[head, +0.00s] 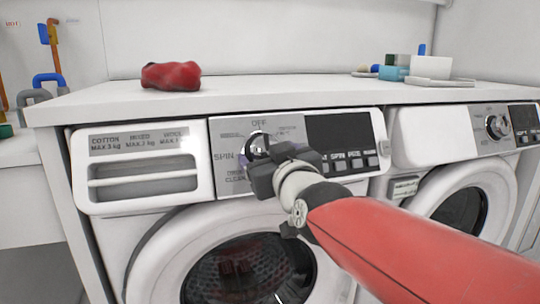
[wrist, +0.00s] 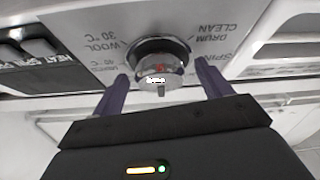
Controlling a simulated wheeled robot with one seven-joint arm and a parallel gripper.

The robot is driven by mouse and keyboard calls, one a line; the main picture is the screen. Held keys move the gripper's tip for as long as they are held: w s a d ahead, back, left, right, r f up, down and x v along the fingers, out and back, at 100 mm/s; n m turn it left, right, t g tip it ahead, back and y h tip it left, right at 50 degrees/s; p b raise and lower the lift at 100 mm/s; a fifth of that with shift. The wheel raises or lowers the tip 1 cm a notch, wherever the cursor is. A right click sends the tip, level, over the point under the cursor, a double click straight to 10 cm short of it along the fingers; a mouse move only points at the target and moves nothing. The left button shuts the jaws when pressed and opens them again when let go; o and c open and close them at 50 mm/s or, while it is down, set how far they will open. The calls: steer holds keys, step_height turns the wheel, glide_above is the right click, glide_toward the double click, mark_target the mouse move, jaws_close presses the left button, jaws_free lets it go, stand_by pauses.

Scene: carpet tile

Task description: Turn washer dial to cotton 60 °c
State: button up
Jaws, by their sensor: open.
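The washer dial (head: 258,141) is a round chrome knob on the left washer's grey panel, under the word OFF. My gripper (head: 250,166) is in front of it and hides its lower part. In the wrist view, which is upside down, the dial (wrist: 150,48) has a dark ring and a small red mark. My gripper (wrist: 162,72) is open there, with one purple finger on each side of the dial and a visible gap to it. Labels for wool 30 °C, drum clean and spin are readable around it. The dial's setting cannot be told.
The left washer has a drawer (head: 142,180) left of the panel, a dark display (head: 338,130) with buttons right of it, and a round door (head: 250,270) below. A second washer (head: 450,140) stands at the right. A red cloth (head: 171,76) and dishes (head: 430,68) lie on the countertop (head: 290,91).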

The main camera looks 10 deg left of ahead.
steer(key=c, duration=1)
steer(key=shift+r+m+p, duration=0.15)
steer(key=shift+m+p, duration=0.15)
steer(key=shift+p, duration=0.25)
steer(key=shift+m+t+h+p, duration=0.35)
steer(key=shift+m+p, duration=0.25)
steer(key=shift+p, duration=0.25)
steer(key=shift+r+m+h+p, duration=0.15)
steer(key=shift+m+h+p, duration=0.5)
steer(key=shift+m+p, duration=0.4)
steer(key=m, duration=0.1)
steer(key=m+h+p, duration=0.1)
steer(key=m, duration=0.1)
steer(key=shift+s+a+f+t, duration=0.1)
steer(key=shift+a+f+t, duration=0.1)
steer(key=shift+t, duration=0.15)
steer(key=shift+s+a+m+h, duration=0.1)
steer(key=shift+a+m+h, duration=0.1)
steer(key=shift+m+h, duration=1.65)
steer(key=shift+m+y, duration=0.45)
steer(key=shift+m, duration=0.05)
